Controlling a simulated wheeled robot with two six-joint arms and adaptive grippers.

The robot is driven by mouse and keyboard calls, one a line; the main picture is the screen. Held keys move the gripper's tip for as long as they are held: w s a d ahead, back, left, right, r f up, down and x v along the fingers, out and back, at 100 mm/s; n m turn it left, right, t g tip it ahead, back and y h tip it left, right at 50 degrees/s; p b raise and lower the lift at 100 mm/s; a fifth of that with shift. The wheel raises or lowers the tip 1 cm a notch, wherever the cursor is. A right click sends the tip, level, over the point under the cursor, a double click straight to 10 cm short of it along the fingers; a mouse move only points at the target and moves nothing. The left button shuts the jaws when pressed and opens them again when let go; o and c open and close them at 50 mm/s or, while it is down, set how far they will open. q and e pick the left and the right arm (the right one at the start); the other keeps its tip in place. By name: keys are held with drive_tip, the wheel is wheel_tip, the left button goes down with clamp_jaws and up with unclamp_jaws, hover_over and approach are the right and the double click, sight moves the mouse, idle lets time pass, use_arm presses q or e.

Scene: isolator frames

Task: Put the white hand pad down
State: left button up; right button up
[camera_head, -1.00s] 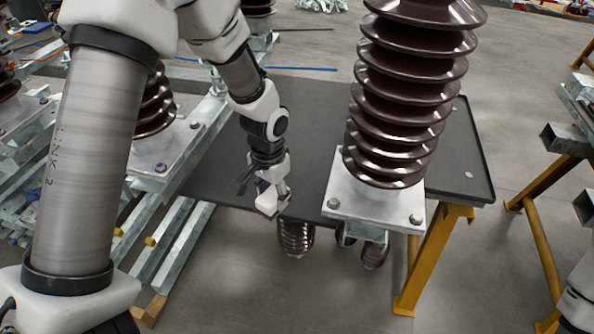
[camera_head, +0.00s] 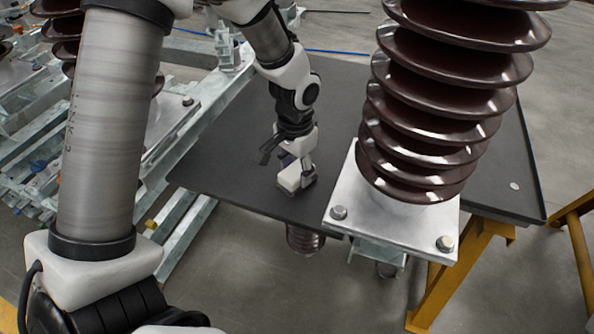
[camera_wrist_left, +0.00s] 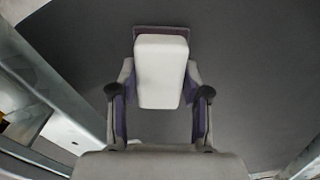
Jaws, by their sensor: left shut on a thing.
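The white hand pad (camera_wrist_left: 160,70) is a pale, rounded block between the fingers of my left gripper in the left wrist view. My left gripper (camera_wrist_left: 160,97) is shut on it, with a purple-grey finger on either side. In the head view the gripper (camera_head: 298,168) points down over the dark table (camera_head: 240,160) near its front edge, with the pad (camera_head: 288,179) at its tip. I cannot tell whether the pad touches the tabletop. My right gripper is out of view.
A large brown ribbed insulator (camera_head: 435,110) on a metal base plate (camera_head: 385,220) stands just right of my left gripper. Metal rails (camera_head: 185,215) lie to the left. The tabletop around the gripper is clear. Yellow legs (camera_head: 455,275) show at front right.

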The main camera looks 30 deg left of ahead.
sight(296, 170)
use_arm(q)
drive_tip(key=shift+f, duration=0.2)
drive_tip(key=o, duration=1.1)
drive_tip(key=shift+o, duration=0.2)
wheel_tip(296, 170, up, 12)
drive_tip(key=p, duration=0.2)
drive_tip(key=shift+r, duration=0.2)
